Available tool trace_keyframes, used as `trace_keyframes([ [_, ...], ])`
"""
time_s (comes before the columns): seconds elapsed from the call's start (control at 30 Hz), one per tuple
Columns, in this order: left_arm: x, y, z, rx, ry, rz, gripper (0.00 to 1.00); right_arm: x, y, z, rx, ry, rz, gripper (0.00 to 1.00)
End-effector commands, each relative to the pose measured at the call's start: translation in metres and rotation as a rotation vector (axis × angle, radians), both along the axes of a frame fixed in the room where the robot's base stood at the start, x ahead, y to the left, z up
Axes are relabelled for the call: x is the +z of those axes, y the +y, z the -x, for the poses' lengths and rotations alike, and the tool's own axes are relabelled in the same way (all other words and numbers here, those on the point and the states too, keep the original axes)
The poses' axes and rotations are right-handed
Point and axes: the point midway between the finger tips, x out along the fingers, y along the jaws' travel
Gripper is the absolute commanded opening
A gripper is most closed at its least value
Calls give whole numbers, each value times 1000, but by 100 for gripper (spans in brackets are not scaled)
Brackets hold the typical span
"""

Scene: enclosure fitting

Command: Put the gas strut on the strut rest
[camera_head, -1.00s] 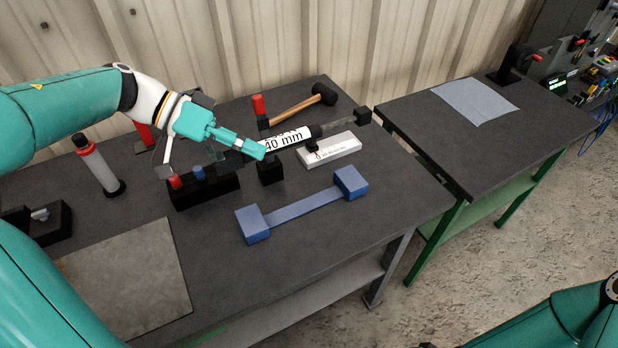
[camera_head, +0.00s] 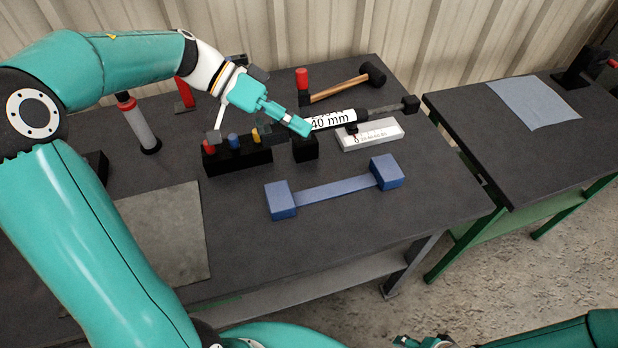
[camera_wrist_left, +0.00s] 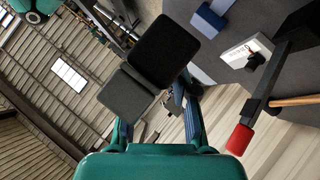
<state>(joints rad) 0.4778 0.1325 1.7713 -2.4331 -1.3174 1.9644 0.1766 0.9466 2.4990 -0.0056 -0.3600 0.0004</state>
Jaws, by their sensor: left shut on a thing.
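The gas strut is a dark bar with a white "40 mm" label (camera_head: 333,119) and a black block at its right end (camera_head: 410,104). My left gripper (camera_head: 303,126) is shut on it near the middle, left of the label. The gripper and arm hide part of its left half. I cannot tell its exact height above the table. The blue strut rest (camera_head: 333,188), a bar with a raised block at each end, is empty in front of it. It also shows in the left wrist view (camera_wrist_left: 208,22). My right gripper (camera_head: 408,342) is mostly cut off at the bottom edge.
A black rack (camera_head: 238,163) with coloured pegs, a black block (camera_head: 305,149) and a white labelled box (camera_head: 371,134) lie near the strut. A hammer (camera_head: 340,89) and red-topped post (camera_head: 302,80) are behind. Table around the rest is clear.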

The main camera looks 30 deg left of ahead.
Motion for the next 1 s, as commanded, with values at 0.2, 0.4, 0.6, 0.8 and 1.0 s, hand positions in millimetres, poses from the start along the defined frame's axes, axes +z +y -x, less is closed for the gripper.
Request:
trace_keyframes([
  [0.2,-62,-1,0,-1,7,3,0,-8,0,0,0,0,0,57],
  [0.4,-108,-1,0,-2,4,3,0,-13,0,0,0,0,0,57],
  [0.6,-128,-1,-1,-2,0,1,0,-14,0,0,0,0,0,57],
  [0.8,-145,-2,0,-3,2,2,0,-16,0,0,0,0,0,57],
  [1.0,-171,-2,-1,-4,1,2,0,-18,0,0,0,0,0,57],
])
